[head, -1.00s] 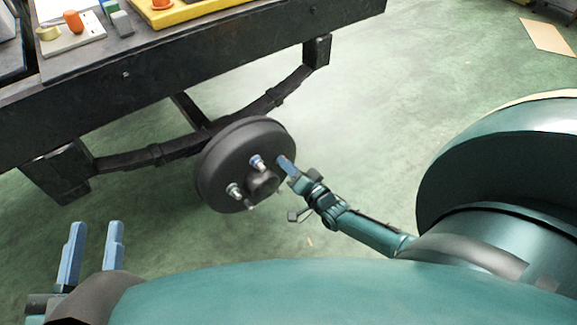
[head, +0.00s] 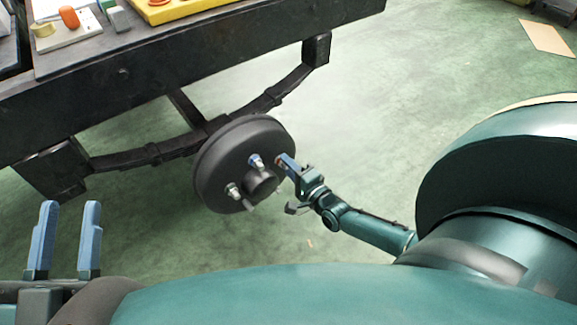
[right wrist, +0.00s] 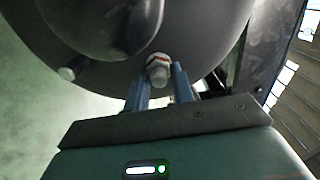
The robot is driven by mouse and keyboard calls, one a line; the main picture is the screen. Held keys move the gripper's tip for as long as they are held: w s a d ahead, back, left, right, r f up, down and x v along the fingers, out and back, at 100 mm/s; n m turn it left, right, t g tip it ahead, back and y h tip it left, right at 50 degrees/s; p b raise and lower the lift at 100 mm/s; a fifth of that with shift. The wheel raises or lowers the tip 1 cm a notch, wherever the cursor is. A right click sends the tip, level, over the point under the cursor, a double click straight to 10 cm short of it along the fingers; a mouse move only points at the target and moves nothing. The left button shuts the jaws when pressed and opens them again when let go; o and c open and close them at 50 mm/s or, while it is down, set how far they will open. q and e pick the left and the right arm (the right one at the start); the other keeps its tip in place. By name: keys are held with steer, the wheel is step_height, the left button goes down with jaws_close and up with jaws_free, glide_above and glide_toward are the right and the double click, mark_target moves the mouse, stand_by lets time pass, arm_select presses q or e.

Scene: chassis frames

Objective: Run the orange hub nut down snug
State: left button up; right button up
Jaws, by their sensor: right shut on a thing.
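The dark brake drum (head: 225,165) hangs on the axle, with its round hub centre (head: 262,181) facing me. A small nut (right wrist: 158,66), pale with a reddish-orange band, sits on a stud of the drum face in the right wrist view. My right gripper (right wrist: 157,78) is shut on it, one blue finger on each side. In the head view the right gripper (head: 283,162) is at the drum's right edge and mostly hides this nut. My left gripper (head: 68,205) is open and empty at the lower left, away from the drum.
Other studs (head: 233,190) stick out of the drum face close to the hub centre. A leaf spring (head: 150,153) and dark chassis beam (head: 130,72) lie behind the drum.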

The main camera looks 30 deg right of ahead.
steer(key=shift+s+f, duration=0.15)
steer(key=shift+s, duration=0.05)
steer(key=o, duration=0.6)
steer(key=shift+c, duration=0.2)
steer(key=shift+o, duration=0.7)
